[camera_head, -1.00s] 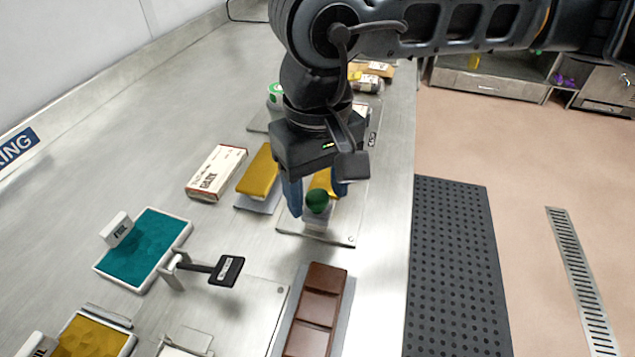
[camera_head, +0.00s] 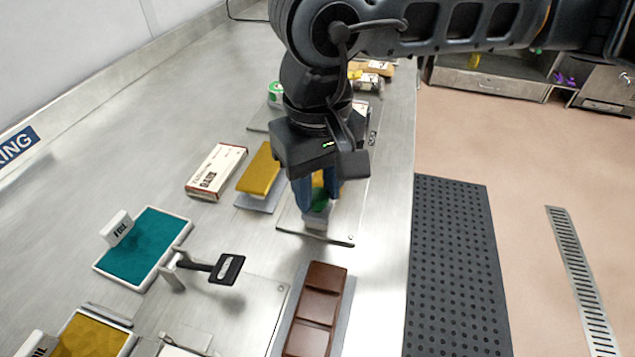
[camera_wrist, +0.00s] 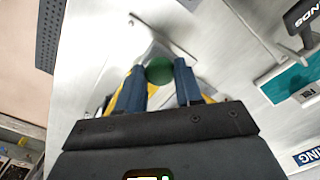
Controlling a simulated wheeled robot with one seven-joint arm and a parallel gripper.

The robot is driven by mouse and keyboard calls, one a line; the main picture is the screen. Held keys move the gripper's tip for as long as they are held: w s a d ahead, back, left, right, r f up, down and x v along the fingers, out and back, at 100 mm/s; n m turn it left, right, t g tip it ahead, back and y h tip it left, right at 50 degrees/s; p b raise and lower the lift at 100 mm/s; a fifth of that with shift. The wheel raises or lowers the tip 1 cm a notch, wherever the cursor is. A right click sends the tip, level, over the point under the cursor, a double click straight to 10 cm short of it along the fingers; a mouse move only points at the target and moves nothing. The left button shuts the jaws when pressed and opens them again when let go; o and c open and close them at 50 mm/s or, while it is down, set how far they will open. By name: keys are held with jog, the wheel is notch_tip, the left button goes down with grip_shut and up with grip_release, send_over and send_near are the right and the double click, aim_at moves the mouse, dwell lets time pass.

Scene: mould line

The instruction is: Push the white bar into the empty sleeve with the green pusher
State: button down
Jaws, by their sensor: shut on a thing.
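The green pusher's round knob (camera_head: 320,200) sits between the blue fingers of my gripper (camera_head: 319,206), which are shut on it. A grey block (camera_head: 315,220) shows just under the knob, on a metal plate (camera_head: 338,237). In the wrist view, the green knob (camera_wrist: 159,70) lies between the two fingertips (camera_wrist: 161,80). A yellow piece shows behind the fingers, mostly hidden. I cannot make out the white bar or the empty sleeve for certain. A pale piece (camera_head: 178,351) is cut off at the bottom edge of the head view.
A brown chocolate bar (camera_head: 318,305) lies on a grey strip in front of my gripper. A gold bar (camera_head: 258,168) and a printed box (camera_head: 216,170) lie to the left. A teal tray (camera_head: 150,245) and a black label holder (camera_head: 227,269) stand front left.

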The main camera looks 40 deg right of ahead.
jog(key=shift+w+d+f+b, duration=0.15)
jog(key=shift+d+b, duration=0.1)
jog(key=shift+b, duration=0.15)
jog(key=w+d+b, duration=0.2)
jog(key=d, duration=0.1)
jog(key=w+d+b, duration=0.3)
jog(key=d, duration=0.1)
jog(key=w+d+b, duration=0.2)
jog(key=d+b, duration=0.1)
jog(key=shift+w+d, duration=0.3)
jog(key=shift+w, duration=0.1)
jog(key=shift+w+d+r, duration=0.25)
jog(key=shift+w+d, duration=0.15)
jog(key=shift+d, duration=0.15)
jog(key=c, duration=1)
grip_release()
jog(key=shift+w+d, duration=0.1)
jog(key=shift+d, duration=0.05)
jog(key=shift+o, duration=1.3)
